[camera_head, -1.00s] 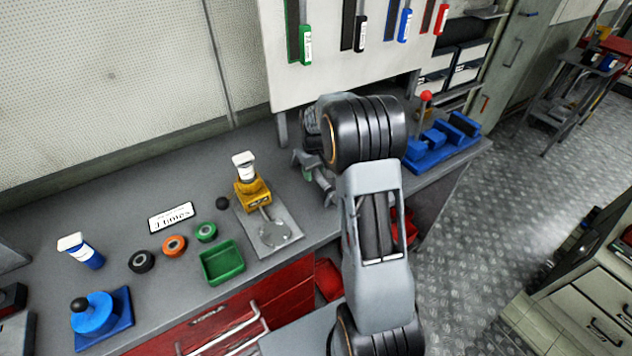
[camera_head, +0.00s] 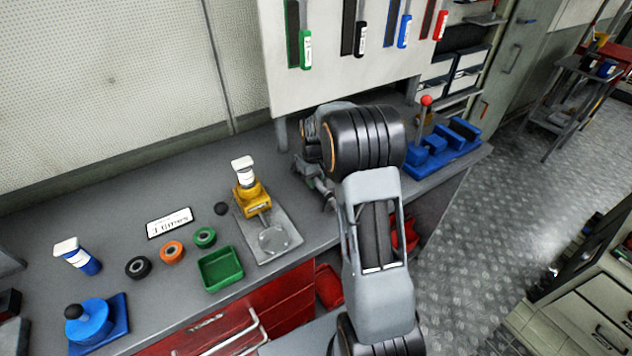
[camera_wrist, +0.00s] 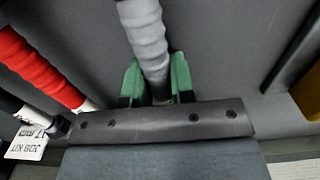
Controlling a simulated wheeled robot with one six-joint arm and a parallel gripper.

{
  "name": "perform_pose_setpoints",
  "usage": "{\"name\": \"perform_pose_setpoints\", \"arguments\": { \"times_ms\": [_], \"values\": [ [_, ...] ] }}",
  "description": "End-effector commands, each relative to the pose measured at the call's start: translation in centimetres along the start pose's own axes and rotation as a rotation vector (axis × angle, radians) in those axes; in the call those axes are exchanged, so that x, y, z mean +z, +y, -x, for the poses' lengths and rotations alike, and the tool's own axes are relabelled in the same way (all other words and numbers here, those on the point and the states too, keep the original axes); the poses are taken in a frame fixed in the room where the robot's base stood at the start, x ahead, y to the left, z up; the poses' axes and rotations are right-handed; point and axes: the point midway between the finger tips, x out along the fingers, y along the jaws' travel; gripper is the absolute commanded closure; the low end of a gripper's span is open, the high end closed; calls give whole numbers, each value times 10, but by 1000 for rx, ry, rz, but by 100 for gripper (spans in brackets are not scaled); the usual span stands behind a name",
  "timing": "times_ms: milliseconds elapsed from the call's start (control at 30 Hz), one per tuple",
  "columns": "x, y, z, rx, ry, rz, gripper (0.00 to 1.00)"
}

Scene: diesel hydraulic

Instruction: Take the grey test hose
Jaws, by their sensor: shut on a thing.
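The grey test hose (camera_wrist: 147,38) is a ribbed, pale grey length running from the top of the wrist view down between my fingers. My gripper (camera_wrist: 157,84) has green fingertips, one on each side of the hose, and is shut on it. The hose's lower end is hidden behind the dark bar of my gripper. In the head view my arm covers most of the gripper, and I cannot make out the grey hose there.
A red hose (camera_wrist: 38,66) lies left of the grey one in the wrist view, near a "JOB KIT" label (camera_wrist: 27,143). On the bench are a green tray (camera_head: 222,268), a yellow device (camera_head: 251,199) and a blue fixture (camera_head: 440,150). Coloured tools hang above.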

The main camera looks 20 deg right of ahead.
Motion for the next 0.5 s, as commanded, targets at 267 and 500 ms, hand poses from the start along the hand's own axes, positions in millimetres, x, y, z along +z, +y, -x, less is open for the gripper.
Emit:
{"name": "perform_pose_setpoints", "arguments": {
  "times_ms": [267,500],
  "values": [
    [0,0,6,0,1,0,100],
    [0,0,19,1,2,0,100]
  ]
}}
